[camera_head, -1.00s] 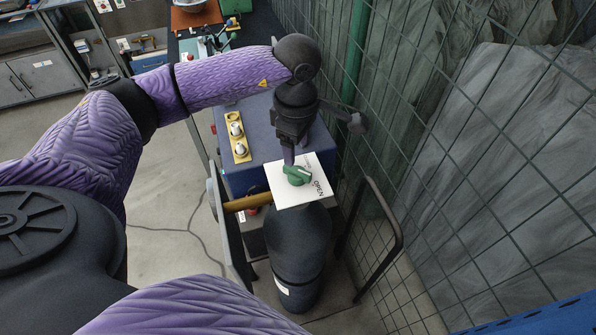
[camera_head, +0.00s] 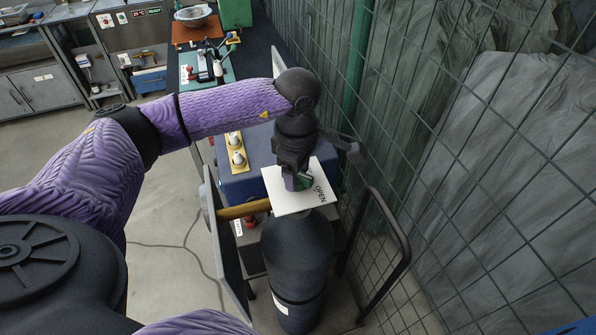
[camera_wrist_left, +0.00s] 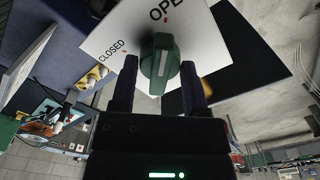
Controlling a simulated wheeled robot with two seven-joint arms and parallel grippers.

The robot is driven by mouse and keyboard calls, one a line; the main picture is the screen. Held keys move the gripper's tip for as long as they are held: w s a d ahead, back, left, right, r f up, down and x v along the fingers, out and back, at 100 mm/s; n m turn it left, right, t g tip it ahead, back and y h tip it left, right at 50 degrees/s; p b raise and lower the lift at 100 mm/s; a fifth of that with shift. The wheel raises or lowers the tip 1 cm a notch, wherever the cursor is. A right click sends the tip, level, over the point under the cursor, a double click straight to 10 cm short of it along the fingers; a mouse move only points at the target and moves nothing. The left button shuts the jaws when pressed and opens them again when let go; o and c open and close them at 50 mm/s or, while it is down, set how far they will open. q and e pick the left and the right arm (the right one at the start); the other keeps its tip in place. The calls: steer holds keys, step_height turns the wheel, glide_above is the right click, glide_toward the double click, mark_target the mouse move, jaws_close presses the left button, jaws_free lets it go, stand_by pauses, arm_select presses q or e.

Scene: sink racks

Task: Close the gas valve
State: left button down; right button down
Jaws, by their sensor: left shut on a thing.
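The gas valve is a green knob (camera_head: 305,181) with a white line. It sits on a white card (camera_head: 288,204) marked OPEN above a dark gas cylinder (camera_head: 296,258). In the left wrist view the knob (camera_wrist_left: 160,75) stands between both fingers, and the card (camera_wrist_left: 105,38) reads CLOSED at left and OPEN at top. The white line runs nearly upright in that picture, toward the OPEN side. My left gripper (camera_head: 297,182) points down and is shut on the knob, partly hiding it in the head view. My right gripper is not in view.
A blue box (camera_head: 245,184) with a yellow switch panel (camera_head: 237,153) stands behind the cylinder. A wire mesh fence (camera_head: 440,150) runs along the right. A dark bent rail (camera_head: 392,225) stands right of the cylinder. Open floor (camera_head: 170,240) shows at left.

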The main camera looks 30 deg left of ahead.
arm_select(q)
steer(key=n, duration=0.6)
steer(key=shift+p, duration=0.3)
steer(key=n, duration=0.4)
steer(key=shift+c, duration=2.4)
jaws_free()
step_height(320, 180, up, 5)
steer(key=p, duration=0.4)
steer(key=shift+r, duration=0.1)
step_height(320, 180, up, 4)
steer(key=p, duration=0.4)
step_height(320, 180, down, 10)
steer(key=b, duration=0.7)
steer(key=shift+r, duration=0.35)
